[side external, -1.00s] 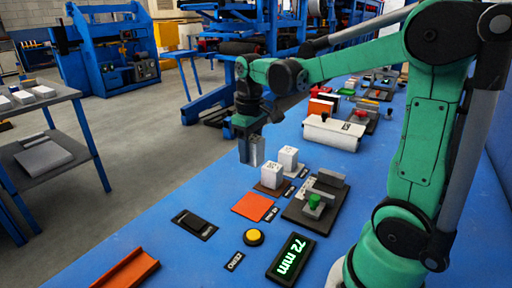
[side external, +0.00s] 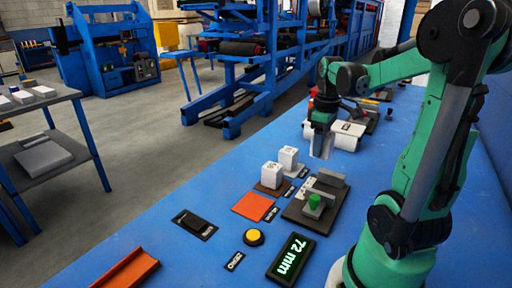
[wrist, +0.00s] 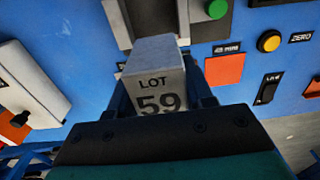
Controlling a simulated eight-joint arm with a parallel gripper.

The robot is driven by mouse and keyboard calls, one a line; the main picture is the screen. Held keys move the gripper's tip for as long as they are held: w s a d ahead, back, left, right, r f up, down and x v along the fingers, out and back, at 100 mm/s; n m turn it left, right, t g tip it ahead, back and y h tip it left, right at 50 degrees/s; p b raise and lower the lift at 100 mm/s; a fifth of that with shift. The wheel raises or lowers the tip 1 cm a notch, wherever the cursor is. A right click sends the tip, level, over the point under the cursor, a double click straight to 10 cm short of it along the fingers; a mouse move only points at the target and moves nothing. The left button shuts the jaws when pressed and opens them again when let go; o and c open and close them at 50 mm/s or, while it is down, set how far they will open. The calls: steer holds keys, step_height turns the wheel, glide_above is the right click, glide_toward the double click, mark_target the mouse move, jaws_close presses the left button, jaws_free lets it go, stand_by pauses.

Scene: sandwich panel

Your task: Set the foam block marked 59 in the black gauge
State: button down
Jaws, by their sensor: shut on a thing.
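My gripper (side external: 322,143) is shut on a pale grey foam block (wrist: 156,82) that reads "LOT 59" in the wrist view. In the side view it hangs beyond the two white blocks, in front of the white box, and the held block is hard to tell from the fingers. The black gauge (side external: 296,212) lies on the blue table, nearer the camera than my gripper. It has grey blocks and a green knob (side external: 314,201) on it. Part of the gauge (wrist: 118,22) shows at the top of the wrist view, apart from the held block.
Two white blocks (side external: 272,175) (side external: 288,158) stand beside the gauge; their marks are unreadable. Near them are an orange square (side external: 253,206), a yellow button (side external: 253,237), a black switch (side external: 194,223) and a "72 mm" display (side external: 290,259). A white box (side external: 348,134) stands behind my gripper.

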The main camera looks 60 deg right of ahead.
mark_target(325, 180)
steer(key=shift+s+d+f, duration=0.2)
steer(key=shift+s+f, duration=0.15)
steer(key=shift+s, duration=0.2)
steer(key=shift+s+d+f, duration=0.2)
steer(key=shift+s+f, duration=0.1)
steer(key=shift+s, duration=0.2)
steer(key=shift+f, duration=2.45)
steer(key=shift+f, duration=0.1)
steer(key=shift+f, duration=0.75)
steer(key=shift+f, duration=0.2)
steer(key=shift+f, duration=0.5)
steer(key=shift+f, duration=0.5)
